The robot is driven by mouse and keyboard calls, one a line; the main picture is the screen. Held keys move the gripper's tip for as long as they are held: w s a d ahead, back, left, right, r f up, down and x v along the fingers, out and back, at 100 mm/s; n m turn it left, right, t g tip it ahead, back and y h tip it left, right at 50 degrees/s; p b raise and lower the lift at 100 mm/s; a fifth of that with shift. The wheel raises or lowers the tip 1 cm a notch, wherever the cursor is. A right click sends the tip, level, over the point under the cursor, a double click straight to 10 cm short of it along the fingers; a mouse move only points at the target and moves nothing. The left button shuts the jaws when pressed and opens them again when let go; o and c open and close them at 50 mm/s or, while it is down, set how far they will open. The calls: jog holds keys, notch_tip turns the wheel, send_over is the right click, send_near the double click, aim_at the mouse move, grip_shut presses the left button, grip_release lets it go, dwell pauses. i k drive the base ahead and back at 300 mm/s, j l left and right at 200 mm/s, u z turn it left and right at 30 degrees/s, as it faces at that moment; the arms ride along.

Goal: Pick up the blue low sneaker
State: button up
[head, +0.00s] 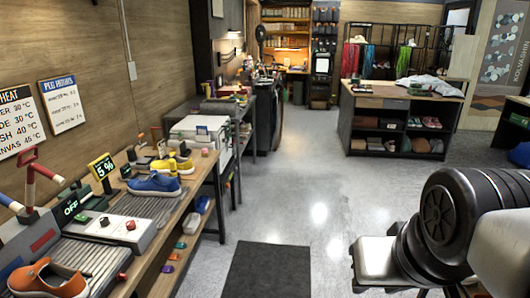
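The blue low sneaker (153,185) sits upright on the workbench (188,205) along the left wall, with a pale sole and some yellow on it. A yellow sneaker (168,165) stands just behind it, and an orange shoe (48,280) is at the near left corner. My arm shows at the right edge, far from the bench.
Small coloured items lie on a lower shelf. A dark mat (268,272) lies on the open floor. A shelved island (400,118) stands further back.

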aim_at(157, 184)
jog(key=i+u, duration=0.2)
jog(key=i, duration=1.4)
jog(key=i+u, duration=0.25)
jog(key=i, duration=0.2)
jog(key=i+l+u, duration=0.25)
jog(key=i, duration=0.15)
jog(key=i+l+u, duration=0.25)
jog(key=i, duration=0.2)
jog(key=i+j+u, duration=0.15)
jog(key=u, duration=0.2)
jog(key=i+u, duration=0.4)
jog(key=i+j+u, duration=0.1)
jog(key=i+u, duration=0.25)
jog(key=k, duration=0.1)
